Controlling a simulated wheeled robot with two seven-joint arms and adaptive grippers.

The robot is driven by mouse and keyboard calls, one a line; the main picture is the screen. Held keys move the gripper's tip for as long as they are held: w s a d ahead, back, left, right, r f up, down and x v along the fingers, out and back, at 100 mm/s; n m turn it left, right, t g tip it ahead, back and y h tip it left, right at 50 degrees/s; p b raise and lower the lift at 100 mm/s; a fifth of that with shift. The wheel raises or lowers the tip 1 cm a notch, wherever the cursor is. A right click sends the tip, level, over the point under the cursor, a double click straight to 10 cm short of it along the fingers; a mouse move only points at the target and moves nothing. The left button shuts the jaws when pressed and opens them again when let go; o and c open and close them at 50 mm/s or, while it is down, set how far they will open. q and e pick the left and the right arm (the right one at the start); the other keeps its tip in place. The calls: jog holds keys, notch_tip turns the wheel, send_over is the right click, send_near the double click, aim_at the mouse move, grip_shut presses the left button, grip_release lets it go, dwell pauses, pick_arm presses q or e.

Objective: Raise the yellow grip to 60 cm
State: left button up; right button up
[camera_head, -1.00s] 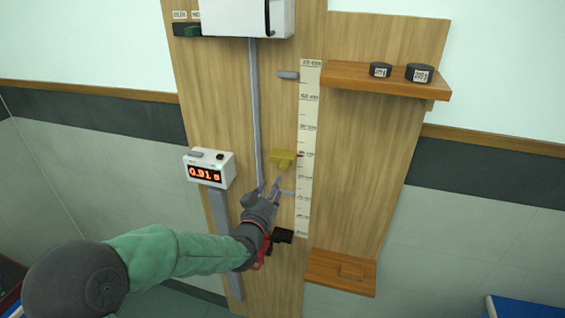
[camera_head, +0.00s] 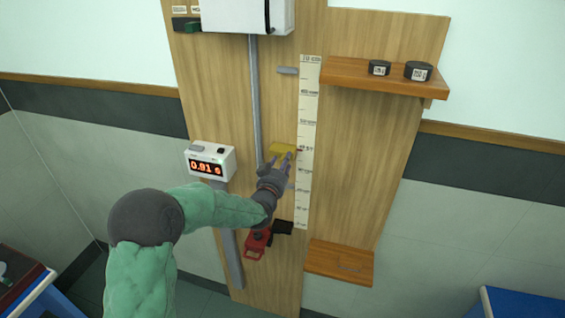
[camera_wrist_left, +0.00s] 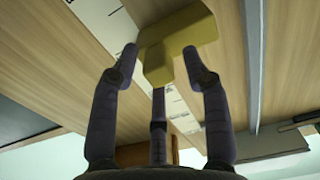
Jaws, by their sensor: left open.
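The yellow grip (camera_head: 283,149) sits on the wooden board beside the white ruler scale (camera_head: 308,140), with a small red pointer at its right side. My left gripper (camera_head: 279,163) is just below and in front of it and partly hides it. In the left wrist view the yellow grip (camera_wrist_left: 178,40) lies at the fingertips, with the open fingers (camera_wrist_left: 165,65) on either side of its lower part. Whether they touch it cannot be told. My right gripper is not in view.
A grey vertical rail (camera_head: 255,100) runs left of the scale. A white timer box (camera_head: 210,160) reads 0.91 s. A red clamp-like part (camera_head: 257,243) is low on the board. An upper shelf (camera_head: 385,77) holds two black weights; a lower shelf (camera_head: 339,262) is at right.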

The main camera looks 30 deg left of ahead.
pick_arm(q)
jog(key=shift+c, duration=0.3)
grip_shut()
notch_tip(320, 180, up, 20)
jog(key=p, duration=0.2)
jog(key=shift+r+p, duration=0.15)
jog(key=shift+p, duration=0.15)
jog(key=shift+o, duration=0.3)
grip_release()
jog(key=shift+a, duration=0.15)
